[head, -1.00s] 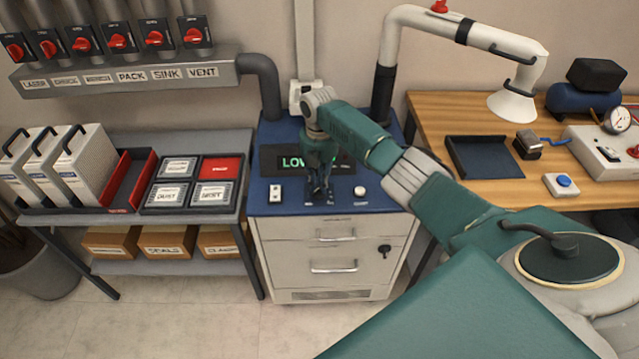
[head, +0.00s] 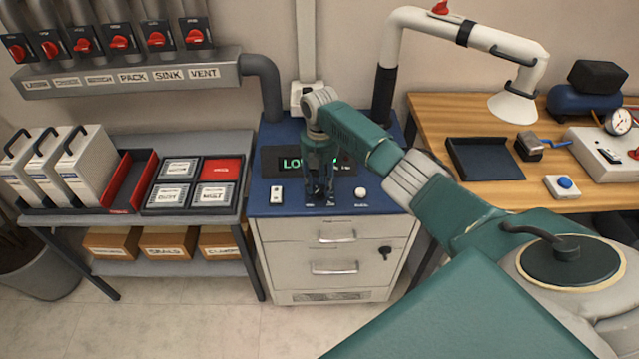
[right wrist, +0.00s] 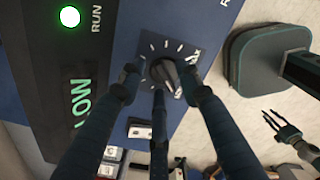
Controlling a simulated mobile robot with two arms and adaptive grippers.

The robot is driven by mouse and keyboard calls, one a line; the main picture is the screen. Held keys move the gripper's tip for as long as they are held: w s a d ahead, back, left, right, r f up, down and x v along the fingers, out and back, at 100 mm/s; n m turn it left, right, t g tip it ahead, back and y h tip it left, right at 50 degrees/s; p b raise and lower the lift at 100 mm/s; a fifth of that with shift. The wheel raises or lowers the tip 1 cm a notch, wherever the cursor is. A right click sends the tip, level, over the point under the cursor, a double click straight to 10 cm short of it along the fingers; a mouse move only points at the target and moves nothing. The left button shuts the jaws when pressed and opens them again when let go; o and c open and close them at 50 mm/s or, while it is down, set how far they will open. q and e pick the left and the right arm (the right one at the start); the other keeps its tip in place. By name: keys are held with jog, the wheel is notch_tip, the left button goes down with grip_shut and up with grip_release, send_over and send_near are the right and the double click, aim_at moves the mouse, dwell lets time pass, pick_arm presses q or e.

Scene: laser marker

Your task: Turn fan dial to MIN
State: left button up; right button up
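The black fan dial (right wrist: 166,72) sits on the blue panel top, ringed by white tick marks, in the right wrist view. A small label lies beside it, too small to read surely. My right gripper (right wrist: 160,82) has its three fingers spread around the dial, with gaps between tips and knob; contact is unclear. In the head view the right gripper (head: 319,190) points down at the panel and hides the dial. The display (head: 287,162) shows green LOW, partly covered by the fingers. My left gripper (right wrist: 284,130) shows small in the right wrist view, fingers apart, away from the panel.
A white button (head: 361,191) and a white switch (head: 276,194) flank the gripper on the panel. A white extraction arm (head: 440,25) rises behind it. A shelf with trays (head: 148,212) stands left, and a wooden bench (head: 500,193) right.

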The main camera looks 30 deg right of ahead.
notch_tip(320, 180, up, 12)
dwell(0.4)
dwell(0.4)
